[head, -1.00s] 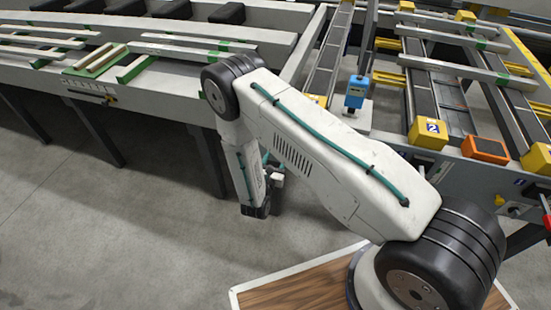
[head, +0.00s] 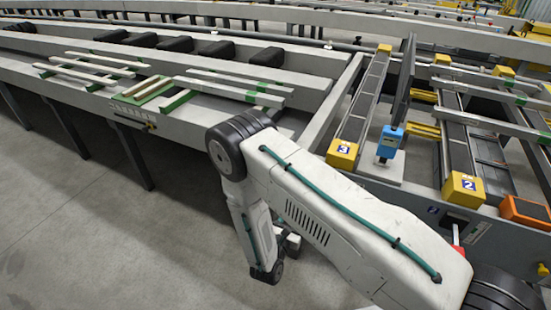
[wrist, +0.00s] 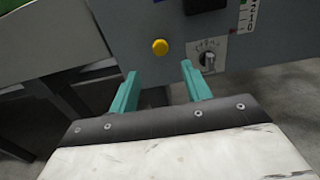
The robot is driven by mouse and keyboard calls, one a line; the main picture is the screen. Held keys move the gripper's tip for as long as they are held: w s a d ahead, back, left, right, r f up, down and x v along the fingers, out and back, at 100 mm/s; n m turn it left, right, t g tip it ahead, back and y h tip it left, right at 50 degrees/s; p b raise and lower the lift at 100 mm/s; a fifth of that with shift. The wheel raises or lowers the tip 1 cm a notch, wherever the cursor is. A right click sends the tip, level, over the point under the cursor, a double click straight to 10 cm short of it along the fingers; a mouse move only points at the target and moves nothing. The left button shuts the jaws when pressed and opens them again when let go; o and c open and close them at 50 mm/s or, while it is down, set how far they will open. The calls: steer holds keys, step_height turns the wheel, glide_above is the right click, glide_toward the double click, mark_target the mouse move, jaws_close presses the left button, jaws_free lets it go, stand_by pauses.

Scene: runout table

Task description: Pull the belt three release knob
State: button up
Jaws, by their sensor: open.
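A round yellow knob (wrist: 160,47) sticks out of a grey panel in the wrist view. No number shows beside it, so I cannot tell which belt it serves. My gripper (wrist: 159,68) is open and empty, its teal fingers pointing at the panel. The knob appears just beyond the fingertips, between them in the picture, with no contact visible. In the head view, a yellow block marked 3 (head: 342,153) sits at the near end of one belt (head: 360,105). My arm hides the panel face below it, and the gripper fingers cannot be made out there.
A blue device (head: 390,141) and a yellow block marked 2 (head: 463,189) stand right of belt three. The floor (head: 100,240) at left is clear.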

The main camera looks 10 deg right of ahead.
steer(key=w+d+r+m+g+h, duration=0.1)
steer(key=d+r+m+g+h, duration=0.25)
steer(key=r, duration=0.55)
steer(key=d+r+m+g+h, duration=0.2)
steer(key=d+r+m+g, duration=0.25)
steer(key=r, duration=0.45)
steer(key=s+d+r+m+g, duration=0.3)
steer(key=r+m, duration=0.1)
steer(key=r, duration=0.2)
steer(key=s+d+r+m+g, duration=0.2)
steer(key=s+r+m+g, duration=0.15)
steer(key=r, duration=0.25)
steer(key=s+d+r+m+g+y, duration=0.3)
steer(key=s+r+m+y, duration=0.55)
steer(key=s+r, duration=0.4)
steer(key=s+a+r+m+t+y, duration=0.1)
steer(key=s+a+m+t+y, duration=0.1)
steer(key=s, duration=0.3)
steer(key=s+a+r+m+t+y, duration=0.2)
steer(key=s+a+y, duration=0.2)
steer(key=s+y, duration=0.1)
steer(key=shift+s+a+m+y, duration=0.3)
steer(key=shift+s+m, duration=0.1)
steer(key=shift+s, duration=0.35)
